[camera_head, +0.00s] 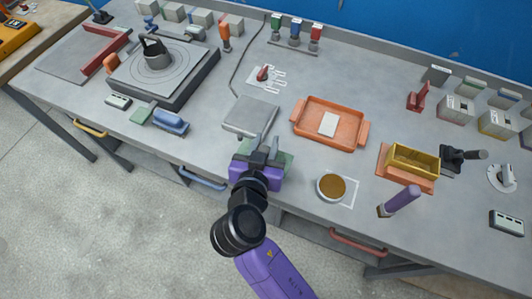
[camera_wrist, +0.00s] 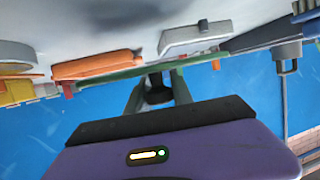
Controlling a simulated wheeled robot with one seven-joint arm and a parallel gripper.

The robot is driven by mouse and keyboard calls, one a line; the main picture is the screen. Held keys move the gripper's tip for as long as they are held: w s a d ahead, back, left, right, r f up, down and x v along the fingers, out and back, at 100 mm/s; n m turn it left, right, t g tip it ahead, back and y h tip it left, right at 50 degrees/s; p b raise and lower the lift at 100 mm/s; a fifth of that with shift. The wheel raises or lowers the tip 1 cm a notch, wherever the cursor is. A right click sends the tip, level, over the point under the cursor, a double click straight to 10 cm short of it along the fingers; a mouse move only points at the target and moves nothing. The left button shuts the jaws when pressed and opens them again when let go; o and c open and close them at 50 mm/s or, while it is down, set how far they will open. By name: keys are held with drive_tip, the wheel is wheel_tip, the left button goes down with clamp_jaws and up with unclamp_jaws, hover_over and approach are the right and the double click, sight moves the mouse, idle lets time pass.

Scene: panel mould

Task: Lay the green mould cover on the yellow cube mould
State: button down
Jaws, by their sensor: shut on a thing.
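The green mould cover (camera_head: 284,162) is held by my gripper (camera_head: 264,146) near the front edge of the bench, mostly hidden behind the gripper in the head view. In the wrist view the cover (camera_wrist: 112,75) is a thin green strip seen edge-on across the fingertips (camera_wrist: 158,85). The fingers are shut on it around a dark part. The yellow cube mould (camera_head: 414,164) is an open-topped yellow box on an orange base to the right, well apart from my gripper. It also shows at the left of the wrist view (camera_wrist: 18,92).
An orange tray (camera_head: 354,132) with a white block and a round brown-filled dish (camera_head: 331,187) stand between my gripper and the mould. A purple-handled tool (camera_head: 402,200) stands just in front of the mould. A grey plate (camera_head: 250,115) lies behind my gripper.

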drive_tip(key=shift+f, duration=2.9)
drive_tip(key=shift+f+b, duration=0.25)
drive_tip(key=shift+b, duration=0.15)
drive_tip(key=c, duration=1.1)
unclamp_jaws()
drive_tip(key=shift+r+p, duration=0.2)
drive_tip(key=shift+p, duration=0.45)
